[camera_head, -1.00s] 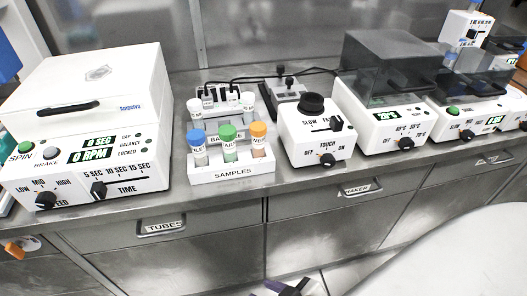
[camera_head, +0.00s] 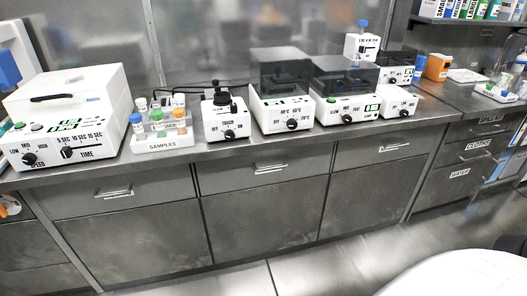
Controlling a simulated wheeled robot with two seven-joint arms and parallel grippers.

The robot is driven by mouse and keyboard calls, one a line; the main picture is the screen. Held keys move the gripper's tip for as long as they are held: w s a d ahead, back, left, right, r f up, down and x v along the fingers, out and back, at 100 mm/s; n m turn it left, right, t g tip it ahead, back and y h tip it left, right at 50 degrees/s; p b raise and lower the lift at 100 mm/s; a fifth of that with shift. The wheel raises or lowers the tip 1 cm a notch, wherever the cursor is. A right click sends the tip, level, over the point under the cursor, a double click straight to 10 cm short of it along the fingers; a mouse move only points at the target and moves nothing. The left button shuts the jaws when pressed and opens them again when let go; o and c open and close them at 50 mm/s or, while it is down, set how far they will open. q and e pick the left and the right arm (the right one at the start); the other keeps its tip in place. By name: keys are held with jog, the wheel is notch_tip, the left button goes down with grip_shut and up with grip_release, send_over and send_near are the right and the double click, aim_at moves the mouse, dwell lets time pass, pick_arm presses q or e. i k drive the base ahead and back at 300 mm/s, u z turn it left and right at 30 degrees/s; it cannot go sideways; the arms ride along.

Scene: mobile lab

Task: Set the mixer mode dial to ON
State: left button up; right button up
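The mixer (camera_head: 213,121) is a small white box with a black round cup on top. It stands on the counter, right of the sample rack. Its black mode dial (camera_head: 229,134) is low on the front face, with OFF to its left, TOUCH above it and ON to its right. The dial's pointer is too small for me to tell its setting. Another control sits higher on the front, below the cup. Neither of my grippers is in view, and nothing touches the dial.
A white centrifuge (camera_head: 70,95) stands at far left. A sample rack (camera_head: 162,145) with capped tubes is left of the mixer. A dark-lidded white device (camera_head: 283,112) is close on its right, with another (camera_head: 345,100) beyond. The counter's front edge runs below them, above grey drawers.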

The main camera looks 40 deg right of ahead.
aim_at(229, 135)
jog(key=u, duration=0.05)
jog(key=k, duration=0.1)
jog(key=z, duration=1.3)
